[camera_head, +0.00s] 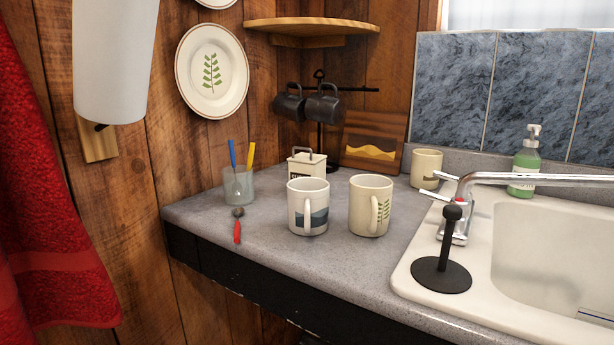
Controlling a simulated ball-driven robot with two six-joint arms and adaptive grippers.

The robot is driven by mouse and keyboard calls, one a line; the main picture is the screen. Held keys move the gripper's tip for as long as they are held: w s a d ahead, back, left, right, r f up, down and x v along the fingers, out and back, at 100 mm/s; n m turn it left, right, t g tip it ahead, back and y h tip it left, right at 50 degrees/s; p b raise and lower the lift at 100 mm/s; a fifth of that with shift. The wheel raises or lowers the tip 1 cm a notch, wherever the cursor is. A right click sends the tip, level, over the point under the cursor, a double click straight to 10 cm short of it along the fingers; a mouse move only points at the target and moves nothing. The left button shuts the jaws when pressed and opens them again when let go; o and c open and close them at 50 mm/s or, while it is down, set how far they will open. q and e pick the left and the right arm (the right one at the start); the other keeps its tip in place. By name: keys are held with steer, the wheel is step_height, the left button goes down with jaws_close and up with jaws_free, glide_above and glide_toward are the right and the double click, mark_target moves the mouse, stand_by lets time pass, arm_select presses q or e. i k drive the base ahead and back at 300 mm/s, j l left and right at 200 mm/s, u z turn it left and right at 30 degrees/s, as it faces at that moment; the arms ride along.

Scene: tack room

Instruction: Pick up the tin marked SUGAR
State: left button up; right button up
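A small cream tin (307,164) with a dark handle on its lid stands upright on the grey counter, towards the back left. Dark lettering shows on its front, but most of it is hidden behind a white mug (308,206) with a blue-grey landscape band, so I cannot read it. Neither of my grippers shows in the head view.
A glass (238,188) with a blue and a yellow-handled utensil stands left of the tin. A red-handled spoon (237,228) lies near the counter's (275,262) front edge. Behind are a mug rack (320,118), a wooden picture (372,140) and another mug (426,168). A sink (405,270) lies right.

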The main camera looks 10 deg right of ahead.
mark_target(295, 170)
steer(key=k+l+u, duration=0.2)
steer(key=u, duration=0.25)
steer(key=k+u, duration=0.7)
steer(key=u, duration=0.2)
steer(key=k+l, duration=0.05)
